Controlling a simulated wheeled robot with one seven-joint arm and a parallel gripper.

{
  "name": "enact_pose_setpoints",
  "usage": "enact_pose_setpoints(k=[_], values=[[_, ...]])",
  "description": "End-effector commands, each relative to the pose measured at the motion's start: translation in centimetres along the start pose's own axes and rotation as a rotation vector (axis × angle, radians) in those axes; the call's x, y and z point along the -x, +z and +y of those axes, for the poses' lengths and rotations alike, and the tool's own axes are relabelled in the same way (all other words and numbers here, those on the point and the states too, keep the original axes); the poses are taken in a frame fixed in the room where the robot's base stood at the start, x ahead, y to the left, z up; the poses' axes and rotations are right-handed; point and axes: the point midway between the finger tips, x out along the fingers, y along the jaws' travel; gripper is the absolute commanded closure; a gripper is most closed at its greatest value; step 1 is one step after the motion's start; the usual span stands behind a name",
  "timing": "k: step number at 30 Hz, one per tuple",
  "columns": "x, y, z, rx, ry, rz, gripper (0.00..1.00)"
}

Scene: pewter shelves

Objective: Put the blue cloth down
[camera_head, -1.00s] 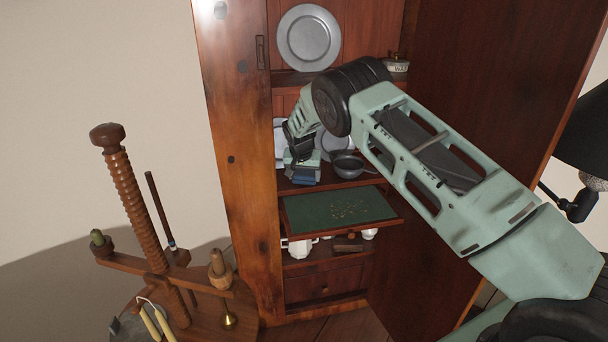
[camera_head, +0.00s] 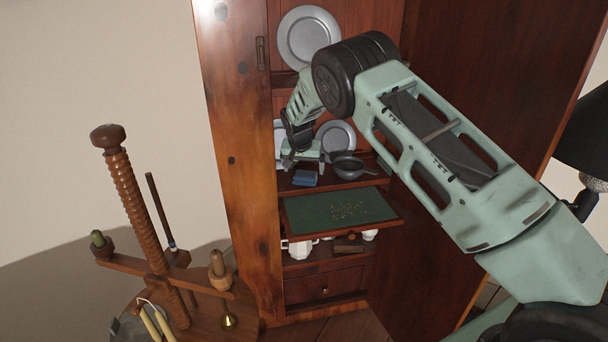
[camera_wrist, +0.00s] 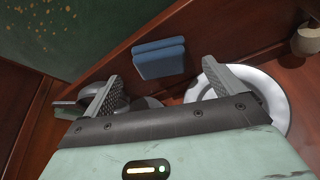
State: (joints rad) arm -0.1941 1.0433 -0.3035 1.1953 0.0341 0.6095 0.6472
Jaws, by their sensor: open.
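The blue cloth (camera_head: 304,178) lies folded on a cabinet shelf (camera_head: 330,185), near the shelf's front edge. In the wrist view the cloth (camera_wrist: 158,58) is beyond my fingertips, apart from both of them. My gripper (camera_wrist: 163,80) is open and empty. In the head view my gripper (camera_head: 302,155) is above and behind the cloth, in the shelf opening.
A grey pan (camera_head: 347,167) stands right of the cloth. Pewter plates (camera_head: 335,136) lean behind; a pale plate (camera_wrist: 276,92) lies close to my right finger in the wrist view. A green panel (camera_head: 340,210) juts out below. The cabinet side (camera_head: 235,150) borders the left.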

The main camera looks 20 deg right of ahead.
Motion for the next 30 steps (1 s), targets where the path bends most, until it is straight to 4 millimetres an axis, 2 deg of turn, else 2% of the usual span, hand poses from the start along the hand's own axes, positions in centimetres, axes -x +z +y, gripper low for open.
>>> enact_pose_setpoints(k=[1,6,12,30], values=[[1.3,0.0,-0.1,0.001,-0.003,0.002,0.06],[4.7,0.0,-0.1,0.000,-0.003,0.001,0.06],[6.9,0.0,-0.1,0.000,-0.002,0.001,0.06],[7.4,0.1,0.0,0.000,-0.001,0.000,0.06]])
